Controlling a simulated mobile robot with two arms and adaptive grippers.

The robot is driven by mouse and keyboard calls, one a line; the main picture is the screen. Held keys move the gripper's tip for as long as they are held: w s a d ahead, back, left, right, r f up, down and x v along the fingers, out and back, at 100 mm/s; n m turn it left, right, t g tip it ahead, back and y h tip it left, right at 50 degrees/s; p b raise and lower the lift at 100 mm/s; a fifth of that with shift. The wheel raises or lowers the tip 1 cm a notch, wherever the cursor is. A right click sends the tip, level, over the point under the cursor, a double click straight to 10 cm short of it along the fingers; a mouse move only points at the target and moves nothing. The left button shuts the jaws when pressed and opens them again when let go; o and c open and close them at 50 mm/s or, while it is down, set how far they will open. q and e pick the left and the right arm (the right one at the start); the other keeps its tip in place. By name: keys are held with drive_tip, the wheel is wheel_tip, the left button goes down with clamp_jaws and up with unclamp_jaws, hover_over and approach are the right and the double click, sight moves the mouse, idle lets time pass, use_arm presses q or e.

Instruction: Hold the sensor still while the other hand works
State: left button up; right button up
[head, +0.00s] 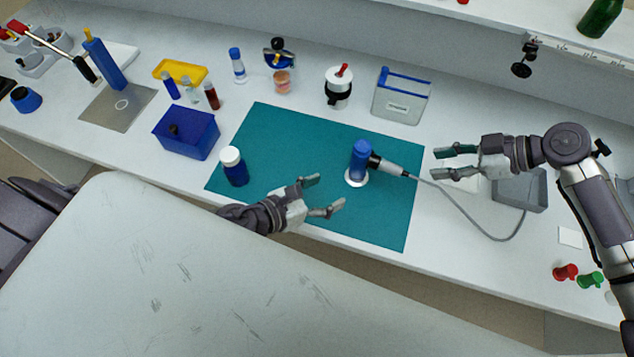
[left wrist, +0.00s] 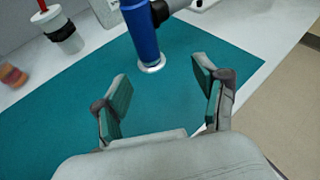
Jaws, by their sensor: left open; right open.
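The sensor appears to be the blue cylinder (head: 360,160) standing upright on a round whitish base on the teal mat (head: 290,130). A grey and white plug-like piece (head: 388,166) with a grey cable joins its right side. In the left wrist view the blue cylinder (left wrist: 143,38) stands beyond the fingertips. My left gripper (head: 328,194) is open and empty, apart from the cylinder at its lower left; its fingers also show in the left wrist view (left wrist: 165,95). My right gripper (head: 450,163) is open and empty, to the right of the plug and apart from it.
A white-capped blue bottle (head: 235,168) stands on the mat's left, near my left arm. A blue bin (head: 186,133) is further left. A grey box (head: 520,189) sits behind the cable (head: 470,215). A labelled container (head: 401,97) stands behind the mat. The mat's front right is clear.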

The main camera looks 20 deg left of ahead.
sight(352, 170)
use_arm(q)
drive_tip(key=shift+w+a+r+m, duration=0.15)
drive_tip(key=shift+a+m, duration=0.05)
drive_tip(key=shift+a, duration=0.15)
drive_tip(key=shift+w+a+r+m, duration=0.1)
drive_tip(key=shift+w+a+m, duration=0.1)
drive_tip(key=shift+a, duration=0.15)
drive_tip(key=shift+w+a, duration=0.15)
drive_tip(key=shift+w, duration=0.05)
drive_tip(key=x, duration=1.3)
drive_tip(key=shift+w, duration=0.3)
clamp_jaws()
